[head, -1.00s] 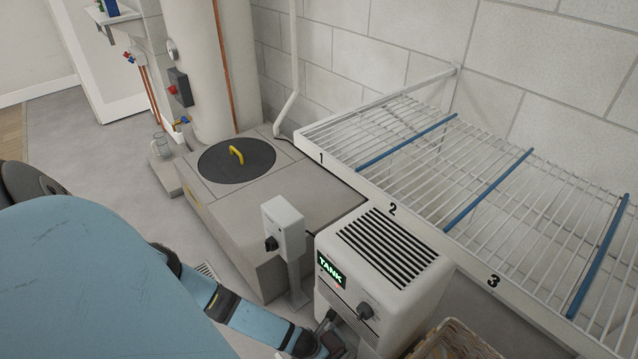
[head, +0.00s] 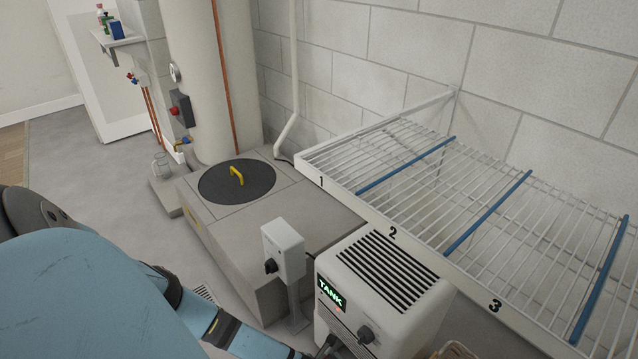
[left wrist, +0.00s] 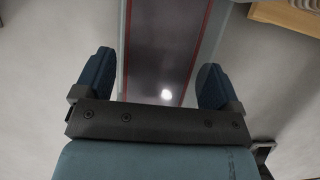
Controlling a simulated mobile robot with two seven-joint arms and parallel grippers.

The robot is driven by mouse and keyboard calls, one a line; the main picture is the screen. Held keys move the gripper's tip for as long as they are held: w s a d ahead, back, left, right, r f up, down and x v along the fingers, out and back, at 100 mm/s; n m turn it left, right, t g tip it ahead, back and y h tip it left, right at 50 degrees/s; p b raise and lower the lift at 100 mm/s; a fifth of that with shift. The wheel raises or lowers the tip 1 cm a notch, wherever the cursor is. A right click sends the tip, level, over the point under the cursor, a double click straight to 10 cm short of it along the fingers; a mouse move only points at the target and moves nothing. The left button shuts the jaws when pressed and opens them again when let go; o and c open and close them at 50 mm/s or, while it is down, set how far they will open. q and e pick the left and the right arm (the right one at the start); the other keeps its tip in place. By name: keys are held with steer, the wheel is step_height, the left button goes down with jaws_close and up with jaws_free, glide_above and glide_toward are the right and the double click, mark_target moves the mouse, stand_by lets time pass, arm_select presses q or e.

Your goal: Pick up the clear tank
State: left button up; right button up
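The white dehumidifier (head: 425,300) stands at the bottom middle of the head view, with a lit green TANK display and a dark knob. My left arm reaches its lower front, where the picture edge cuts off the hand. In the left wrist view my left gripper (left wrist: 155,78) is open, its two blue fingertips wide apart. Between and beyond them is a dark, glossy panel (left wrist: 160,50) with red lines and pale grey edges. It may be the clear tank, but I cannot tell for sure. No contact with the fingers is clear. My right gripper is out of view.
A white wire shelf (head: 400,205) with blue dividers and numbers 1 to 3 runs along the right wall. A grey box with a round black lid (head: 225,188) and a switch post (head: 283,250) stand left of the dehumidifier. A wicker basket (head: 455,352) is partly visible. A clear jug (head: 162,166) stands far left.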

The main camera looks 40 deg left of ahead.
arm_select(q)
steer(key=shift+w, duration=0.1)
steer(key=c, duration=1.6)
steer(key=shift+o, duration=0.2)
steer(key=shift+r, duration=0.2)
